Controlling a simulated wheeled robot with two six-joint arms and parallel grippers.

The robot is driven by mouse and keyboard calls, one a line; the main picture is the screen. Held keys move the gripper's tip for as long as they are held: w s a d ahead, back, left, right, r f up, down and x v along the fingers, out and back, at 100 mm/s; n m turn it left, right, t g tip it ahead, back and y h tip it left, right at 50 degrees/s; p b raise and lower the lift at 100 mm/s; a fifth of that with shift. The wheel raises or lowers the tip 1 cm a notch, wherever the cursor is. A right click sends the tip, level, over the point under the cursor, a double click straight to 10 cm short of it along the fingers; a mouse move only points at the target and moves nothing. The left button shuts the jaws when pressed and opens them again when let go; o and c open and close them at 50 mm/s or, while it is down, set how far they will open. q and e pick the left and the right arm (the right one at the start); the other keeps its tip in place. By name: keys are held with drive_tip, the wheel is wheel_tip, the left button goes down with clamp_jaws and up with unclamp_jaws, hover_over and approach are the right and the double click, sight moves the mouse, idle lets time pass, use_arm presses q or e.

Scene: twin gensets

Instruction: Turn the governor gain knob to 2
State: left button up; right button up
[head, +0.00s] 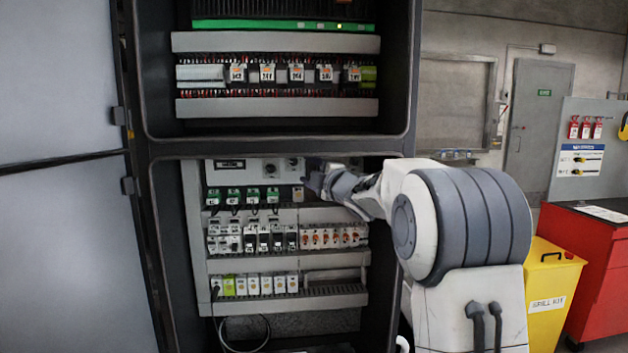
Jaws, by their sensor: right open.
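A light control unit (235,174) with a small dark display sits at the top of the lower cabinet bay. Two small round dark knobs show on its right part, one (270,169) left of the other (293,162). I cannot read their labels or scales, so I cannot tell which is the governor gain knob or where it points. My right gripper (309,180) is open at the unit's right end, just right of and below the right-hand knob. I cannot tell whether it touches anything. My left gripper is out of view.
Rows of breakers (250,238) and terminal blocks (265,284) fill the bay below. The cabinet's dark frame (280,147) edges the bay. A grey door (60,200) stands at the left. A yellow spill kit bin (548,290) and a red cabinet (590,250) stand at the right.

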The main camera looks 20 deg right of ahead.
drive_tip(key=shift+s+d, duration=0.15)
drive_tip(key=shift+s, duration=1.45)
drive_tip(key=shift+f, duration=0.1)
drive_tip(key=s+a+f+m+g+p, duration=0.35)
drive_tip(key=a+f+m, duration=0.2)
drive_tip(key=a, duration=0.65)
drive_tip(key=s+a+f+m+g+p, duration=0.1)
drive_tip(key=s+a+f+g, duration=0.2)
drive_tip(key=s+a+f, duration=0.3)
drive_tip(key=s+a+f+m+g+p, duration=0.1)
drive_tip(key=s+a+f+m+g, duration=0.2)
drive_tip(key=s, duration=0.5)
drive_tip(key=s+a+f+g, duration=0.1)
drive_tip(key=s+f+g, duration=0.2)
drive_tip(key=s, duration=0.6)
drive_tip(key=s+a+f+g+p, duration=0.1)
drive_tip(key=s+f+g, duration=0.1)
drive_tip(key=s, duration=0.7)
drive_tip(key=s+a+f+g+h+p, duration=0.1)
drive_tip(key=s+f+g, duration=0.2)
drive_tip(key=s, duration=0.6)
drive_tip(key=shift+a+f+m+g, duration=0.35)
drive_tip(key=shift+a+m+g, duration=0.05)
drive_tip(key=shift+m+g, duration=0.05)
